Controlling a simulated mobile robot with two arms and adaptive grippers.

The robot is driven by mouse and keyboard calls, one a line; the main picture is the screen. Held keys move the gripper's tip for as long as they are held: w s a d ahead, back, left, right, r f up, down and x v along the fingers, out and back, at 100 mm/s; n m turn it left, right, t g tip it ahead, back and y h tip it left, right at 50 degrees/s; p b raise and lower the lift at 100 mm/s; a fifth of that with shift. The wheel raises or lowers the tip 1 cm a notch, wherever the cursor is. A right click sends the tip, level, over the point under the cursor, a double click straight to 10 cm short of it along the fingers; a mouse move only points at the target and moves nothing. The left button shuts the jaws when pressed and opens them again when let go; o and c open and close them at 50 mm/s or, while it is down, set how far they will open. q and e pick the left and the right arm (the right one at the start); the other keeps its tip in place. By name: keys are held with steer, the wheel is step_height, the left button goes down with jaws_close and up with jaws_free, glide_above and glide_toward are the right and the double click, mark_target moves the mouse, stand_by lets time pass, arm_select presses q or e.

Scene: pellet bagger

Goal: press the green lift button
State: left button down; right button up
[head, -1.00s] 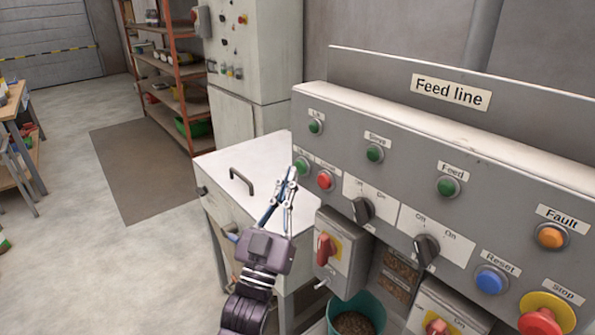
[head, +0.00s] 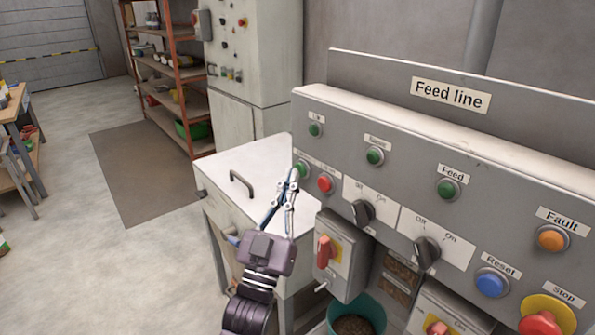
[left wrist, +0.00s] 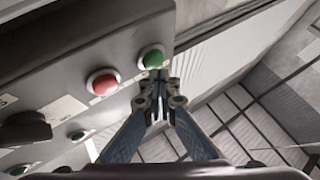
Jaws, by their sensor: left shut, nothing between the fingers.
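A green button (head: 302,168) sits at the lower left end of the grey Feed line panel (head: 480,160), just left of a red button (head: 325,183). In the left wrist view the green button (left wrist: 154,60) and red button (left wrist: 103,82) also show. The small labels above them are too small to read. My left gripper (head: 292,174) is shut and empty, its fingertips at the green button's lower edge in the head view. In the left wrist view the fingertips (left wrist: 157,77) overlap the button's lower rim; I cannot tell whether they touch. My right gripper is not in view.
More green buttons or lamps (head: 316,130), black selector knobs (head: 362,211), a blue Reset button (head: 491,282) and a red stop button (head: 540,322) are on the panel. A red-handled switch box (head: 345,255) hangs below. A white cabinet (head: 230,165) stands to the left.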

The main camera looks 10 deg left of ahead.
arm_select(q)
steer(key=shift+w+d, duration=0.1)
steer(key=shift+w, duration=0.05)
stand_by(0.4)
steer(key=shift+w+d, duration=0.2)
steer(key=shift+w, duration=0.05)
stand_by(0.4)
steer(key=shift+s+a, duration=0.3)
steer(key=shift+s, duration=0.1)
stand_by(0.3)
steer(key=s+a+p, duration=0.2)
steer(key=s+a, duration=0.1)
steer(key=s, duration=0.1)
steer(key=shift+s+a, duration=0.35)
steer(key=shift+s, duration=0.05)
